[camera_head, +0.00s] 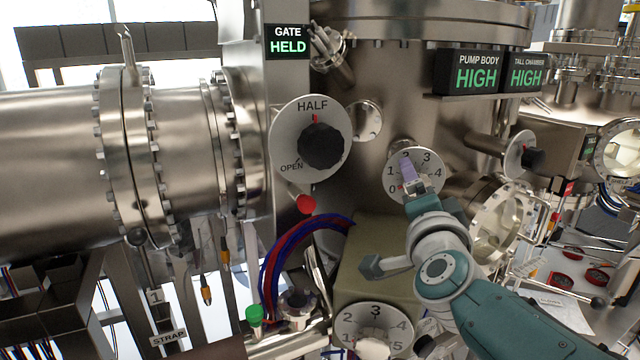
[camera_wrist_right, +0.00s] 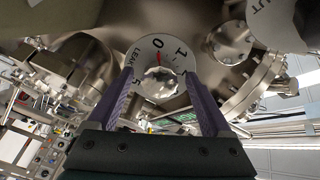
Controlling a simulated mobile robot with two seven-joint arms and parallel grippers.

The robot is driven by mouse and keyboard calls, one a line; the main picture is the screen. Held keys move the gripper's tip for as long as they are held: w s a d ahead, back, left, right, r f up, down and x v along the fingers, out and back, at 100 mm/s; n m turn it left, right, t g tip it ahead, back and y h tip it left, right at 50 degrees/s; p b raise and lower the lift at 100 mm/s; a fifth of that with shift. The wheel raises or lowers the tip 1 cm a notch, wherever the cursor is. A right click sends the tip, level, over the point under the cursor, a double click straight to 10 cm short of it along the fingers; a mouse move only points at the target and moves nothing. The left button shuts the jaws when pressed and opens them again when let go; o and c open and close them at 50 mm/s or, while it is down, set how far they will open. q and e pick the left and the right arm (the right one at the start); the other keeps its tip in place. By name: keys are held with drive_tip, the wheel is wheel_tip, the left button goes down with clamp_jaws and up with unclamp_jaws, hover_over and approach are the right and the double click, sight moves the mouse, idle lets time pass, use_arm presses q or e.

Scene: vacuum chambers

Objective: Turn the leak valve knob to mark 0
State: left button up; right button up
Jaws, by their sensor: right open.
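The leak valve dial (camera_head: 427,183) is a pale disc with numbers on the chamber wall. In the right wrist view the dial (camera_wrist_right: 183,64) shows the word LEAK and marks 0, 1 and 5. The silver knob (camera_wrist_right: 158,83) sits at its middle, with a red pointer line lying close to the 0. My right gripper (camera_head: 407,170) is in front of the dial, covering the knob in the head view. In the right wrist view my right gripper (camera_wrist_right: 159,76) is open, with one purple finger on each side of the knob. Contact cannot be told. My left gripper is not in view.
A black gate knob (camera_head: 320,147) on a HALF/OPEN plate is left of the leak dial. Another numbered dial (camera_head: 388,325) is below, partly cut off. A black knob (camera_head: 533,160) is at right. Red and blue hoses (camera_head: 272,262) curve below the gate knob.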

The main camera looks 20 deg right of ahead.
drive_tip(key=p+v, duration=0.4)
drive_tip(key=v, duration=0.6)
drive_tip(key=shift+p, duration=0.35)
drive_tip(key=shift+w, duration=0.1)
